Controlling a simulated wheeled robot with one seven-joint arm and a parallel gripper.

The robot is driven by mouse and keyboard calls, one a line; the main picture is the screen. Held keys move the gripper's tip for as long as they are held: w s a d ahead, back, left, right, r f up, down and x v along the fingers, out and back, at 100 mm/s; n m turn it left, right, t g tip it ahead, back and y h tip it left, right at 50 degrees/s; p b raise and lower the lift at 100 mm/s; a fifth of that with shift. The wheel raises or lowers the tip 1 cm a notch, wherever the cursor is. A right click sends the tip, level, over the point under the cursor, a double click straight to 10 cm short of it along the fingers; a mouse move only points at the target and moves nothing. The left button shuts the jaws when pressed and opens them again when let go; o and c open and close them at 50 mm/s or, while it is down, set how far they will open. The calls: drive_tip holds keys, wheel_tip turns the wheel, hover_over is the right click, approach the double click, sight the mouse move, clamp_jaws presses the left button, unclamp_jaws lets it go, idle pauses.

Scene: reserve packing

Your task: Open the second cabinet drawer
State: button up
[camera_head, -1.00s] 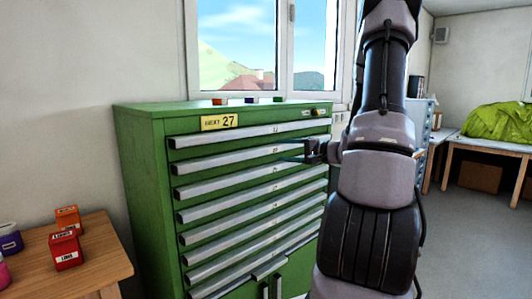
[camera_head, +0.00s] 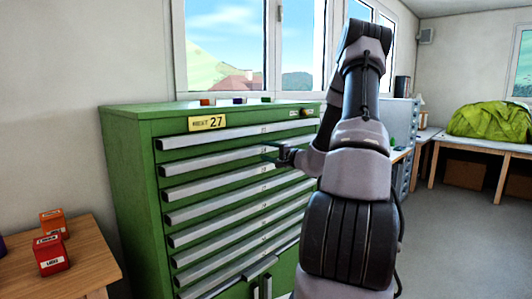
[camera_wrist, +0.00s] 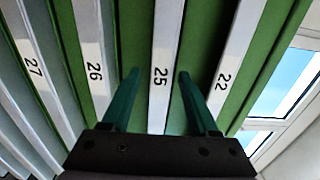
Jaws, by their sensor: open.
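The green cabinet (camera_head: 130,190) stands ahead with a stack of shut drawers, each with a long silver handle. The second handle from the top (camera_head: 215,160) is labelled 25 in the wrist view (camera_wrist: 163,60). My gripper (camera_head: 268,151) is in front of the cabinet's right part, at the height of this handle. In the wrist view my gripper (camera_wrist: 158,85) is open, with one green finger on each side of the 25 handle. I cannot tell whether the fingers touch the drawer front. The top handle (camera_wrist: 235,60) is labelled 22.
Small coloured boxes stand on the cabinet top. A wooden table (camera_head: 85,265) with red boxes (camera_head: 50,255) is at left. Open floor (camera_head: 450,240) lies at right.

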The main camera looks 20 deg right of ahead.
drive_tip(key=shift+w+a, duration=0.15)
drive_tip(key=shift+w, duration=0.15)
drive_tip(key=c, duration=0.9)
clamp_jaws()
drive_tip(key=shift+s+f, duration=0.15)
drive_tip(key=shift+f, duration=0.05)
